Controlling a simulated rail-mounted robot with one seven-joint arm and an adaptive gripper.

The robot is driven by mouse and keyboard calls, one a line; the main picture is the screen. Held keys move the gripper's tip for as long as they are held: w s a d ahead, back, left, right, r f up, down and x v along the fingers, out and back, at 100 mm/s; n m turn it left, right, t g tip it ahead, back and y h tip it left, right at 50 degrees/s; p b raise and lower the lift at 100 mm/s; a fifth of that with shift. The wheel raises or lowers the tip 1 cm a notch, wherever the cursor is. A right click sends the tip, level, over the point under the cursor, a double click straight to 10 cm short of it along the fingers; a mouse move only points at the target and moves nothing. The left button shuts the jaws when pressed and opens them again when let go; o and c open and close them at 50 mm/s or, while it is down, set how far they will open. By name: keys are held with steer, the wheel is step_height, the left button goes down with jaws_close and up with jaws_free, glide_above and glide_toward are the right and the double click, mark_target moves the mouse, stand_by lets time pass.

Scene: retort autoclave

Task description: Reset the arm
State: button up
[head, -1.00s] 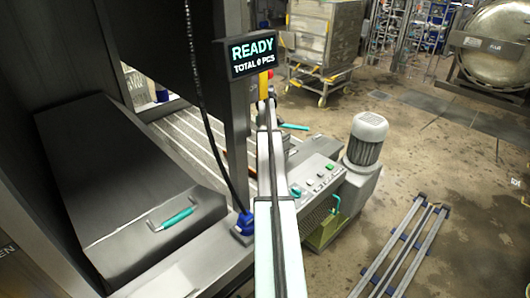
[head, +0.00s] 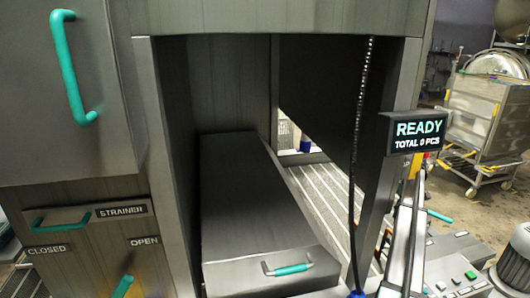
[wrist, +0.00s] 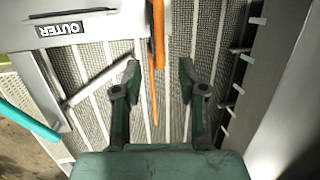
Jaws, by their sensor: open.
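My gripper (wrist: 157,80) shows in the wrist view with its two dark green fingers apart and nothing between them. It is over a slatted, mesh-like surface (wrist: 95,70). An orange strip (wrist: 158,35) runs down from the top edge, between and beyond the fingers. A grey part labelled OUTER (wrist: 60,28) and a teal handle (wrist: 28,120) are at the left. My gripper is not visible in the head view.
In the head view, a dark box-like cover (head: 250,205) with a teal handle (head: 288,269) sits inside the machine. A READY screen (head: 418,131) hangs at right. The strainer panel (head: 85,217) is at left. A metal cart (head: 485,125) stands behind.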

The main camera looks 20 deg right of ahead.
steer(key=x, duration=1)
steer(key=shift+f, duration=0.4)
steer(key=shift+s, duration=0.1)
steer(key=shift+r, duration=0.1)
